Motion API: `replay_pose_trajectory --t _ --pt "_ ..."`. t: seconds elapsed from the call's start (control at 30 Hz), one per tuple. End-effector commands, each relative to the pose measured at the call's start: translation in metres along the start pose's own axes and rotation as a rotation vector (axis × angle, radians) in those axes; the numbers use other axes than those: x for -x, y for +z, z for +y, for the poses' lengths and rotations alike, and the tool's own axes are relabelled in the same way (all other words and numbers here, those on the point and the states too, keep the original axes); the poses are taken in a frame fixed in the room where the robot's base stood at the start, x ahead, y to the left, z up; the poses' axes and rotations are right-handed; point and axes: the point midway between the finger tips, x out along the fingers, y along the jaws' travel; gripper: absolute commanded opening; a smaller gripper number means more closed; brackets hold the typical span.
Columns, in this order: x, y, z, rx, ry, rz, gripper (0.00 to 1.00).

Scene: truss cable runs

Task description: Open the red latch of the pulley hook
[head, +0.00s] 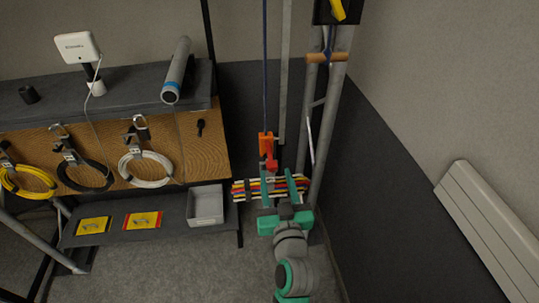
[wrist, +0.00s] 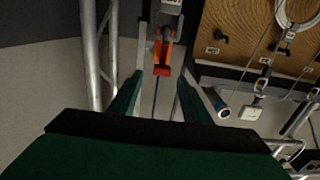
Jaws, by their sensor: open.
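The orange pulley hook (head: 265,143) hangs on a dark blue rope near the middle of the head view. Its red latch (head: 270,164) is at its lower end. In the wrist view the orange hook (wrist: 163,50) is upper middle, with the red latch (wrist: 161,71) between my fingertips. My gripper (head: 278,174) is open, its two green fingers spread and pointing at the latch. In the wrist view my gripper (wrist: 162,76) shows a gap on both sides of the latch. Whether the latch is open or shut is too small to tell.
A bundle of coloured cables (head: 243,190) lies across, close to my fingers. A metal truss (head: 328,125) stands just right of the hook. To the left, a shelf board (head: 195,155) holds cable coils, with a grey bin (head: 206,206) below. A radiator (head: 487,232) is at the right.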

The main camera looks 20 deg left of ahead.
Motion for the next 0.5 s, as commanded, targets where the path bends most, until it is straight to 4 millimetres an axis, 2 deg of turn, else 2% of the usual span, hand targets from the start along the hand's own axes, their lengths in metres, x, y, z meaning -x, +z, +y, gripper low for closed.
replay_pose_trajectory --t 0.5 --pt "-0.077 0.000 -0.005 0.003 -0.008 0.000 0.44"
